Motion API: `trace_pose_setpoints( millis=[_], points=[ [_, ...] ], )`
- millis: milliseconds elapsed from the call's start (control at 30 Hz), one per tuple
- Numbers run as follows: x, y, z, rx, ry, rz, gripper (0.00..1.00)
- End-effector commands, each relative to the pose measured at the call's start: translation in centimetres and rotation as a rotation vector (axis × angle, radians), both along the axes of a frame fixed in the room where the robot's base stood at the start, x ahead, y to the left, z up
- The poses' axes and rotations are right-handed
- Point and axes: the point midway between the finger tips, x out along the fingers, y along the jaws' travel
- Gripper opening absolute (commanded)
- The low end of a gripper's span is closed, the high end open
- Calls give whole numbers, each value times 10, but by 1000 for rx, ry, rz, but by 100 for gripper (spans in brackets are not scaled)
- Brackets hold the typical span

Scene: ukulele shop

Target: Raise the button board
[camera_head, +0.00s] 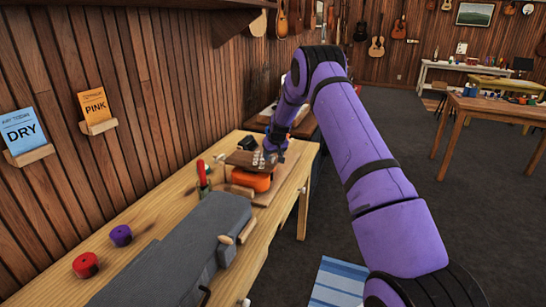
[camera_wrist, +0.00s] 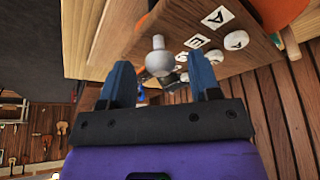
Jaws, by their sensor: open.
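The button board (camera_head: 243,159) is a dark brown wooden panel on the workbench, above an orange block (camera_head: 250,181). In the wrist view the board (camera_wrist: 187,16) carries several white round buttons and white labels with letters such as A and E. A pale grey ball knob (camera_wrist: 159,56) sticks out from its edge. My gripper (camera_head: 271,153) is at the board's right side. In the wrist view its two blue fingers (camera_wrist: 159,68) are apart, one on each side of the knob, with visible gaps. Whether the knob lies fully between the fingertips in depth is unclear.
The workbench (camera_head: 150,215) runs along the wood-panelled wall. A grey padded form (camera_head: 175,255), a red-handled tool (camera_head: 202,173), a purple roll (camera_head: 121,235) and a red roll (camera_head: 86,265) are on it.

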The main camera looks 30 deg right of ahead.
Motion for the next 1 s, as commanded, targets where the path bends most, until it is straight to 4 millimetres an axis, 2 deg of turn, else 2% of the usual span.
trace_pose_setpoints(
  millis=[133, 400, 467, 667, 1000],
  points=[
    [3, 0, -7, 0, -1, 0, 57],
    [3, -1, -8, -1, -1, 0, 57],
    [3, -1, -8, -1, -1, 0, 46],
    [3, -1, -8, -1, -1, 0, 0],
    [3, 4, 0, -20, 21, 3, 0]
  ],
)
